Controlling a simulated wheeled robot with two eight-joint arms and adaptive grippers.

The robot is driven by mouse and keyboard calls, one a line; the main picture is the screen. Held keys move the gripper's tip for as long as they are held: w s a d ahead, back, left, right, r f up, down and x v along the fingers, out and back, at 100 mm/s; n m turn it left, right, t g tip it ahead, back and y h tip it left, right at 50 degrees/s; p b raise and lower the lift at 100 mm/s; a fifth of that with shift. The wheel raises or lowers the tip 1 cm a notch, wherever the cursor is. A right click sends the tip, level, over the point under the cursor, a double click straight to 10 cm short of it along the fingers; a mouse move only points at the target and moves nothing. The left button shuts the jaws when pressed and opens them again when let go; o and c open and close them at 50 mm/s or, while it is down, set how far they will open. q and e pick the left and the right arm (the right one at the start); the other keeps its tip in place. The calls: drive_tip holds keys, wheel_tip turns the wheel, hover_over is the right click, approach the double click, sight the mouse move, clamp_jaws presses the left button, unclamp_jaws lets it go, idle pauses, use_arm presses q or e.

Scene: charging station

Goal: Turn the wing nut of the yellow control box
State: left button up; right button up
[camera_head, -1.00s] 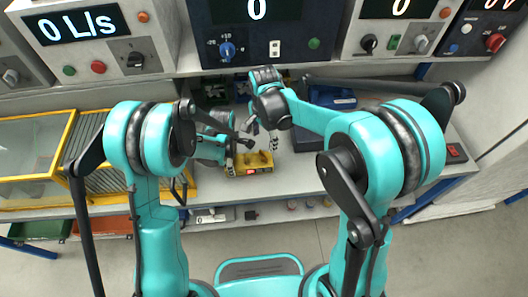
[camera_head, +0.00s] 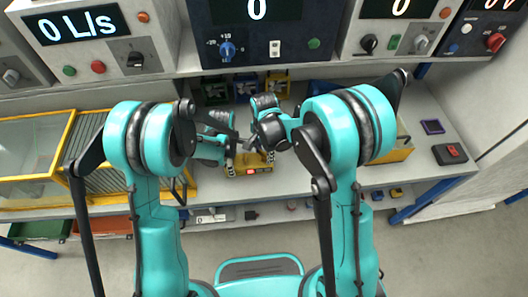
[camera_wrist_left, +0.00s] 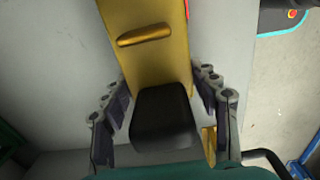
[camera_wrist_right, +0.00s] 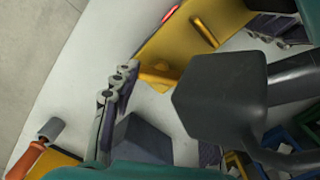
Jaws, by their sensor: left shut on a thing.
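The yellow control box (camera_head: 252,171), with a red button on its front, lies on the workbench. My left gripper (camera_head: 231,158) is shut on one end of it. In the left wrist view the fingers (camera_wrist_left: 165,105) flank the box (camera_wrist_left: 155,65), and a yellow bar (camera_wrist_left: 145,37) stands on its face. My right gripper (camera_head: 268,154) is at the other end of the box. In the right wrist view one finger (camera_wrist_right: 118,88) is set wide, near a protruding yellow piece (camera_wrist_right: 157,73), perhaps the wing nut. A dark block hides much of the space between the right fingers.
Several small coloured bins (camera_head: 215,90) stand at the back of the bench. A yellow-framed rack (camera_head: 95,140) is at left. A red-and-black switch (camera_head: 450,153) and a purple-framed piece (camera_head: 433,127) lie at right. Instrument panels (camera_head: 256,40) line the back above.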

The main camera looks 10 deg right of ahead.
sight(264, 154)
drive_tip(key=shift+c, duration=1)
drive_tip(key=m, duration=0.4)
drive_tip(key=shift+m, duration=0.4)
drive_tip(key=o, duration=1.2)
wheel_tip(264, 154, up, 12)
